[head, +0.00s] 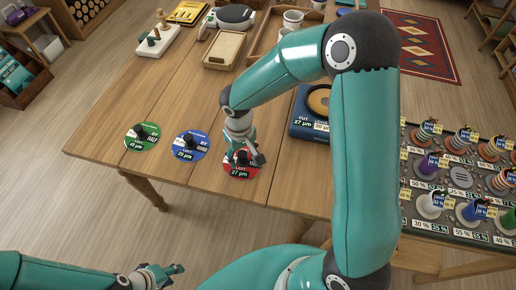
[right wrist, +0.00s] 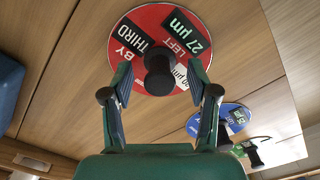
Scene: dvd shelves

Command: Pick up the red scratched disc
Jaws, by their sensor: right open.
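The red disc (head: 241,172) lies flat near the table's front edge, with a black knob at its centre and labels reading "LEFT 27 µm" and "BY THIRD". In the right wrist view the red disc (right wrist: 150,30) is straight ahead. My right gripper (right wrist: 158,85) is open, its fingers on either side of the black knob (right wrist: 158,72) with gaps to it. In the head view my right gripper (head: 245,157) covers part of the disc. My left gripper (head: 170,275) is low at the bottom left, away from the table; its jaws are too small to judge.
A blue disc (head: 190,146) and a green disc (head: 142,137) with black knobs lie to the left of the red one. A blue machine (head: 308,127) stands to the right. A rack of coloured spools (head: 460,175) is further right.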

